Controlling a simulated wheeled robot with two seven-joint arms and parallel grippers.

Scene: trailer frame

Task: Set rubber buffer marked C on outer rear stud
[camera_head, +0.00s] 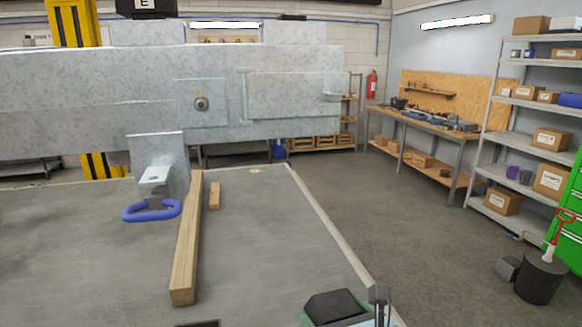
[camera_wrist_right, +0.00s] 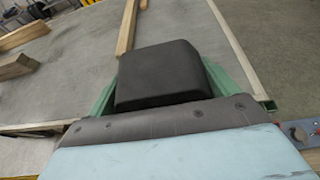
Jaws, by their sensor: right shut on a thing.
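My right gripper (camera_head: 338,312) is at the bottom edge of the head view, right of centre. In the right wrist view its green fingers (camera_wrist_right: 166,80) are closed on the two sides of a black block (camera_wrist_right: 158,72). This block also shows in the head view (camera_head: 335,303); no letter can be read on it. A small round fitting (camera_head: 201,103) sits on the side of the grey trailer frame (camera_head: 60,105); I cannot tell whether it is a stud. A black block marked E (camera_head: 146,6) is at the top left. My left gripper is not in view.
A long timber (camera_head: 187,240) and a short one (camera_head: 214,196) lie on the grey deck (camera_head: 275,260). Workbench (camera_head: 425,140) and shelves (camera_head: 490,130) are at the right, beyond open floor.

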